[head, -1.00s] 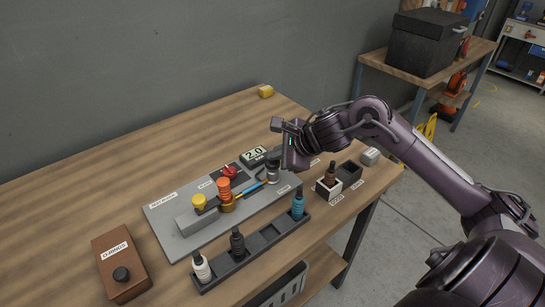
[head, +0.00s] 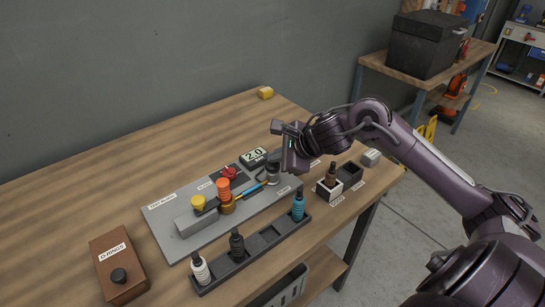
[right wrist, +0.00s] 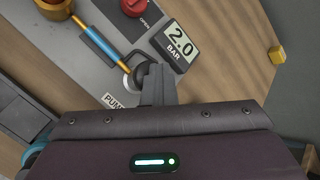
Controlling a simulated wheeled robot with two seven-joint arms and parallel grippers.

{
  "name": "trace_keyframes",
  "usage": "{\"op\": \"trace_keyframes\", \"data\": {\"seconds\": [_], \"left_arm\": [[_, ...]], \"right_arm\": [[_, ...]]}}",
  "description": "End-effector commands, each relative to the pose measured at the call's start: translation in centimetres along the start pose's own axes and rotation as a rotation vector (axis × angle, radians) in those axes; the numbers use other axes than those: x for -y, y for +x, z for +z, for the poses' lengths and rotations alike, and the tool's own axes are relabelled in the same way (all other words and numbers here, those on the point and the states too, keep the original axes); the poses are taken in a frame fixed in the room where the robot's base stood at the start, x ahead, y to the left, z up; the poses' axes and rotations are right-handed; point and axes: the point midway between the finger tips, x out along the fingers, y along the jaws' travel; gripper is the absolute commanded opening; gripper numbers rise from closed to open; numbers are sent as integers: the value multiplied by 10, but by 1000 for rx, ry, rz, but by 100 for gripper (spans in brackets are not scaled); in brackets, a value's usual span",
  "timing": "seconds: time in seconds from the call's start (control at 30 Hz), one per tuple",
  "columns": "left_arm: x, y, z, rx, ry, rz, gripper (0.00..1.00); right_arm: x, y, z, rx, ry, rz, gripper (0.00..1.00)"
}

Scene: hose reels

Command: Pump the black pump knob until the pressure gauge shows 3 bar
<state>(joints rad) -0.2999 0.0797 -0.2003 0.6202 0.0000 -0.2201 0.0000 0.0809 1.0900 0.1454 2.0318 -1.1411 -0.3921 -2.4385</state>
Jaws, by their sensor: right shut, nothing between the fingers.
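The pressure gauge (head: 254,156) stands on the grey panel (head: 165,218) and reads 2.0; the right wrist view shows 2.0 BAR on its face (right wrist: 179,45). The pump, by the PUMP label at the panel's right end, has a dark round knob (right wrist: 134,78), partly hidden by my fingers in the right wrist view. In the head view the knob (head: 272,174) is at the gripper's lower left. My right gripper (right wrist: 155,84) is shut and empty, its fingers over or beside the knob; I cannot tell if they touch it. My left gripper is out of view.
A red valve knob (head: 230,172), an orange-and-brass fitting (head: 224,190) and a blue tube (head: 251,190) are on the panel. A dark rack (head: 262,246) with several bottles stands in front. A brown box (head: 112,258) is at the left. The table's back left is clear.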

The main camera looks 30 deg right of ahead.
Motion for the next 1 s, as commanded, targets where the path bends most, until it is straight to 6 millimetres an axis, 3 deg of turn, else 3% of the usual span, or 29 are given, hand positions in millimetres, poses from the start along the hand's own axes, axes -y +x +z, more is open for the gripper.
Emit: {"op": "trace_keyframes", "data": {"seconds": [0.63, 1.0], "left_arm": [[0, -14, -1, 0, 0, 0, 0], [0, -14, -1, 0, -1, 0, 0]], "right_arm": [[17, -22, 15, -3, -1, 1, 0], [17, -23, 17, -1, 0, 1, 0]]}}
